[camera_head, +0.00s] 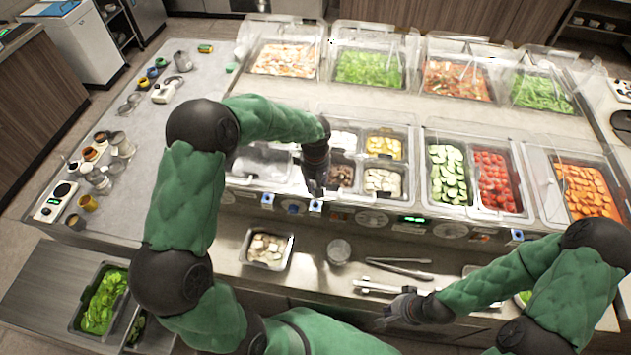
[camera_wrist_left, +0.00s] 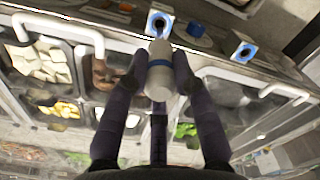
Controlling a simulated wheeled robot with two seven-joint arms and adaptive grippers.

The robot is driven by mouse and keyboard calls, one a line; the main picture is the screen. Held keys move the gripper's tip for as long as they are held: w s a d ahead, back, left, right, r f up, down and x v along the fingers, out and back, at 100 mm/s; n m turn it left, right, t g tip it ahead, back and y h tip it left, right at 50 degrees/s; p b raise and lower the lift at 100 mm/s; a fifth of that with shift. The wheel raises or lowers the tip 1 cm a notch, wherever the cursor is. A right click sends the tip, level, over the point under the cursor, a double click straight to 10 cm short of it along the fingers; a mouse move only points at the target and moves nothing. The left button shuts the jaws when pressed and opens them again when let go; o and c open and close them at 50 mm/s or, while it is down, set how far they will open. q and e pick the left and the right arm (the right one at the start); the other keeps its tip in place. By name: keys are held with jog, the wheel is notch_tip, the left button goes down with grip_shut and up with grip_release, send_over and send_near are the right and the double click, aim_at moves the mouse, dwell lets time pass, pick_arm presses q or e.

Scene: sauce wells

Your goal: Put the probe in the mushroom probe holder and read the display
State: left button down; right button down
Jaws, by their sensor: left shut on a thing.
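My left gripper (camera_head: 316,190) is over the front edge of the wells, near the brown mushroom well (camera_head: 341,176). In the left wrist view, my left gripper (camera_wrist_left: 160,85) is shut on a pale probe (camera_wrist_left: 160,72) with a blue band. The probe's far end is close to a blue-ringed holder (camera_wrist_left: 158,24); I cannot tell if they touch. A second blue-ringed holder (camera_wrist_left: 246,50) is to the right. A green-lit display (camera_head: 412,219) is on the counter's front panel. My right gripper (camera_head: 398,312) is low over the front shelf; its fingers are unclear.
A steel tray of mushroom pieces (camera_head: 290,236), a steel cup (camera_head: 339,250) and tongs (camera_head: 400,268) lie on the front shelf. Clear covers stand over the wells. Jars and a scale (camera_head: 52,203) are on the left counter.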

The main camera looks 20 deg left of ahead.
pick_arm(q)
jog(key=shift+f, duration=0.4)
jog(key=shift+f+b, duration=0.35)
jog(key=shift+b, duration=0.55)
dwell(0.6)
jog(key=shift+f+b, duration=2.2)
jog(key=shift+f, duration=0.35)
dwell(0.6)
jog(key=shift+r, duration=0.15)
dwell(2.8)
